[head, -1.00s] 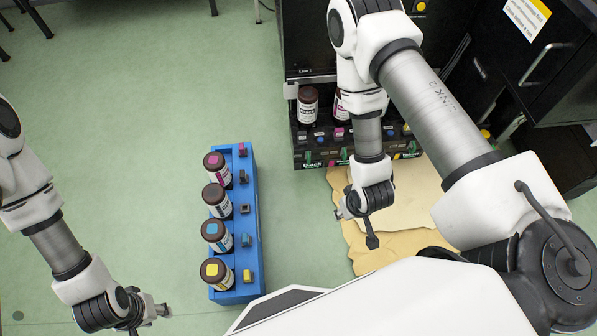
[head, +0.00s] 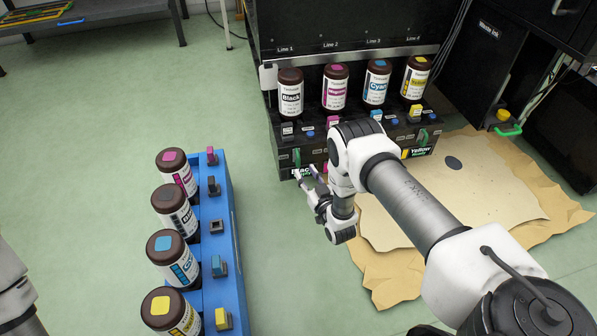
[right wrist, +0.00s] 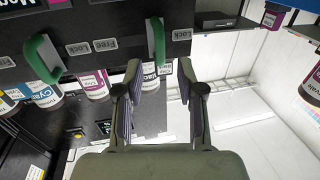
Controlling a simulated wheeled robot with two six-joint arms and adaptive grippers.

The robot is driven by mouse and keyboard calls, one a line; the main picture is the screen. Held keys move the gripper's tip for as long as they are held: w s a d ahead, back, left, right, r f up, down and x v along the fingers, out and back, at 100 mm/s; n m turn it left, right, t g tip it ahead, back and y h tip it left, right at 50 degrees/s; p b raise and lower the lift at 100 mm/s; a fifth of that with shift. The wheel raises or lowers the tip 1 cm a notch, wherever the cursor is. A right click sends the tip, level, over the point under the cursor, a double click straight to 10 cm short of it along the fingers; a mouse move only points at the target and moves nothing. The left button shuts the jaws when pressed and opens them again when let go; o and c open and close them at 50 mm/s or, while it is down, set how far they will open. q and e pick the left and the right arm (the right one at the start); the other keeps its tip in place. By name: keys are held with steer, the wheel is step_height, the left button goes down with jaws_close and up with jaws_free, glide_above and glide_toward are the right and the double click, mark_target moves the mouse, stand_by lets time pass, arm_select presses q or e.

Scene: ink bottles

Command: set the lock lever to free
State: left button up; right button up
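The ink station (head: 262,110) has green levers on its low front. One green lever (head: 297,157) stands at the black line's end, another green lever (head: 423,138) at the yellow end; my arm hides the middle. My right gripper (head: 306,172) is open and empty just in front of the black-end lever. In the right wrist view a green lever (right wrist: 155,42) lies just beyond and between my spread fingertips (right wrist: 160,74), apparently untouched. A "Lock" label (right wrist: 180,35) is beside it. I cannot tell its setting. My left gripper is out of view.
Black (head: 291,97), magenta (head: 335,90), cyan (head: 376,84) and yellow (head: 414,79) bottles stand above the levers. A blue rack (head: 230,235) with several bottles stands on the floor at left. Brown paper (head: 380,285) lies under my right arm.

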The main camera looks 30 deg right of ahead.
mark_target(299, 162)
steer(key=w+b, duration=0.1)
steer(key=w, duration=0.2)
steer(key=w+b, duration=0.1)
steer(key=w, duration=0.1)
steer(key=shift+w+d+f+b, duration=0.15)
steer(key=shift+w+b, duration=0.25)
steer(key=shift+w, duration=0.15)
jaws_close()
steer(key=shift+s+d+r+p, duration=0.15)
steer(key=shift+s+d+p, duration=0.1)
steer(key=shift+d, duration=0.5)
steer(key=shift+s+d+r+p, duration=0.1)
steer(key=shift+d+p, duration=0.1)
steer(key=shift+d, duration=0.7)
jaws_free()
steer(key=shift+d+f, duration=0.1)
steer(key=shift+d, duration=0.05)
steer(key=shift+s, duration=0.1)
